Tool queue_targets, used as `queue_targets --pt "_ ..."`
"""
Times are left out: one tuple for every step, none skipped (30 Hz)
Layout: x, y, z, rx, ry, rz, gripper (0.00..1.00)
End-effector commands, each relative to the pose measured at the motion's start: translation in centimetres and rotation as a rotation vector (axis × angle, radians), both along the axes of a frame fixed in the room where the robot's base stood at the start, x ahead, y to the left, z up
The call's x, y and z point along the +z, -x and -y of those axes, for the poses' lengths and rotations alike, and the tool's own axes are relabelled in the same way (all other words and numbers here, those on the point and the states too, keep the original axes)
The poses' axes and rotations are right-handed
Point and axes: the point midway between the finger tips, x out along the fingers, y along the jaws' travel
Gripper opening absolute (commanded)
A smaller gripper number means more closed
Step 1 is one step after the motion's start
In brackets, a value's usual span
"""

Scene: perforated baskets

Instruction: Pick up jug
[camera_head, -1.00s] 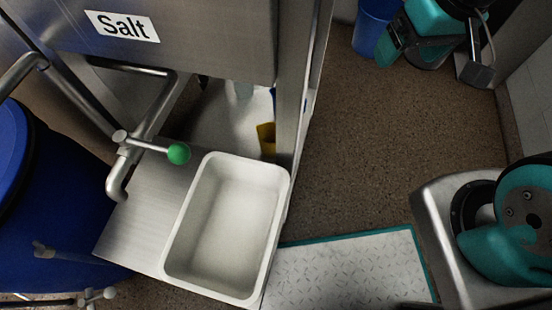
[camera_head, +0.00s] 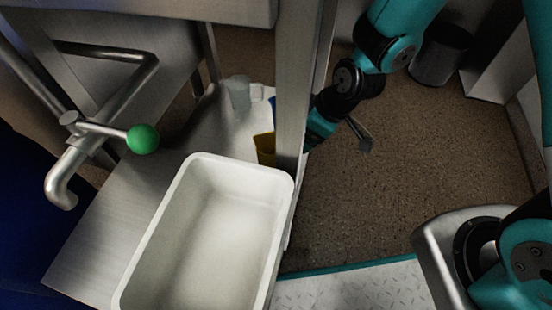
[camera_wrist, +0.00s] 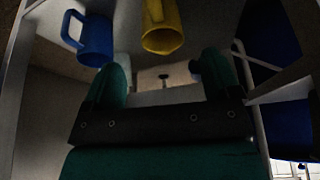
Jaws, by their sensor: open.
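Several jugs stand under the steel hopper in the head view: a clear jug (camera_head: 240,96) at the back, a yellow jug (camera_head: 265,149), and a sliver of a blue jug (camera_head: 272,108) beside the upright post. In the wrist view the blue jug (camera_wrist: 95,41) is at upper left with its handle to the left. The yellow jug (camera_wrist: 162,30) is at upper centre, beyond the fingertips. My gripper (camera_wrist: 163,76) is open and empty, with its two teal fingers apart and touching neither jug. In the head view its fingers are hidden behind the post.
A white basin (camera_head: 184,230) stands on the steel shelf in front of the jugs. A pipe valve with a green ball (camera_head: 143,139) is at left. The steel post (camera_head: 291,85) stands between my arm and the jugs. Brown floor (camera_head: 390,190) at right is mostly clear.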

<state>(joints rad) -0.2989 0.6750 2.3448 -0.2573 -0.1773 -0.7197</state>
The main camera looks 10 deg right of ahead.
Motion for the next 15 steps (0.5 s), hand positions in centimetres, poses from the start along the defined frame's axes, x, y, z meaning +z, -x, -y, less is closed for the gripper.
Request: queue_targets --pt "-1.9 -0.2 -0.4 0.001 0.001 -0.001 0.83" --pt "-2.6 -0.4 -0.6 0.001 0.001 -0.001 0.83" --pt "-3.5 -0.5 -0.9 0.001 0.001 -0.001 0.83" --pt "-4.2 -0.7 -1.1 0.000 0.000 -0.001 0.83" --pt "-4.8 -0.9 -1.4 0.000 0.000 -0.001 0.83" --pt "-5.6 -1.0 -1.6 -0.001 0.001 -0.001 0.83" --pt "-6.2 -1.2 -1.8 -0.001 0.001 -0.001 0.83" --pt "-6.7 -1.3 -2.0 -0.001 0.001 0.000 0.83" --pt "-7.4 -1.5 -2.3 -0.001 0.001 0.000 0.83" --pt "-7.8 -1.6 -2.4 -0.001 0.001 0.000 0.83" --pt "-8.1 -1.7 -2.6 -0.002 0.001 0.000 0.83" --pt "-8.5 -1.8 -2.7 -0.002 0.001 0.000 0.83" --pt "-8.7 -1.9 -2.8 -0.003 0.001 -0.001 0.83" --pt "-8.8 -1.9 -2.9 -0.003 0.001 -0.001 0.83" --pt "-8.9 -2.0 -2.9 -0.003 0.001 -0.001 0.83"
